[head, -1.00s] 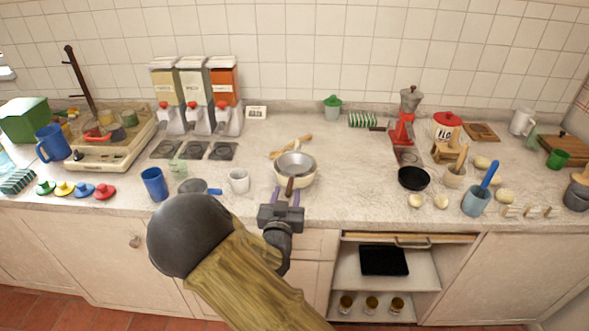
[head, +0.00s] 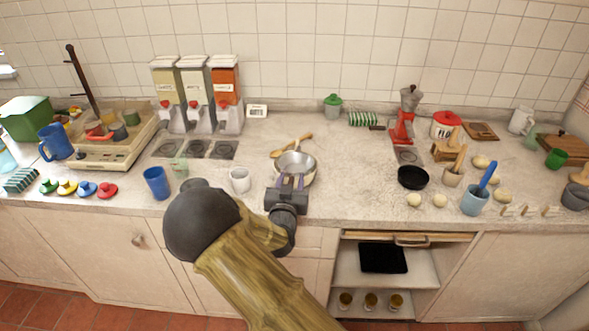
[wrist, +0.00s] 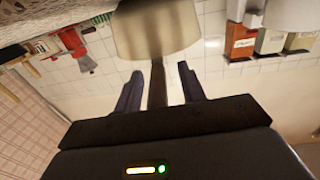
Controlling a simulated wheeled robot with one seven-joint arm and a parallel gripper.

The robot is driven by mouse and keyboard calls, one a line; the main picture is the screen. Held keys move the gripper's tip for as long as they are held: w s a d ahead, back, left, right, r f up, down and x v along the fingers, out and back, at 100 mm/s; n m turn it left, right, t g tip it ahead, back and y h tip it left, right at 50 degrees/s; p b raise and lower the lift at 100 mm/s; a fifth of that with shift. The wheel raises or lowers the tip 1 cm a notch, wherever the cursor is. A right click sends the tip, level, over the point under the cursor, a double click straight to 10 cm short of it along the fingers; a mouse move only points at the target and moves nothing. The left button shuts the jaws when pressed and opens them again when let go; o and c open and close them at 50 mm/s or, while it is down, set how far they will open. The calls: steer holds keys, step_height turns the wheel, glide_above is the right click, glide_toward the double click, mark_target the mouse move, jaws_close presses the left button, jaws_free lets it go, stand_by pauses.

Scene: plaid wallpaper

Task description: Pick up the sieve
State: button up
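The sieve (head: 295,160), a shiny grey metal bowl shape with a dark handle, rests in a pale cream bowl (head: 309,177) near the counter's front edge. Its handle points toward me. My gripper (head: 291,181) is at the handle, just in front of the bowl. In the wrist view, the brown handle (wrist: 157,88) runs between the two spread fingers of my gripper (wrist: 158,70), with gaps on both sides. A large pale round body (wrist: 155,30) is beyond the fingertips; I cannot tell there whether it is sieve or bowl.
A white mug (head: 239,180) stands close left of the bowl, and a blue cup (head: 156,183) farther left. A wooden spoon (head: 290,146) lies behind the bowl. A black pan (head: 413,177) is to the right. Counter between bowl and pan is clear.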

jaws_close()
steer(key=shift+r, duration=0.1)
step_height(320, 180, up, 10)
steer(key=shift+f, duration=0.1)
stand_by(0.6)
stand_by(0.4)
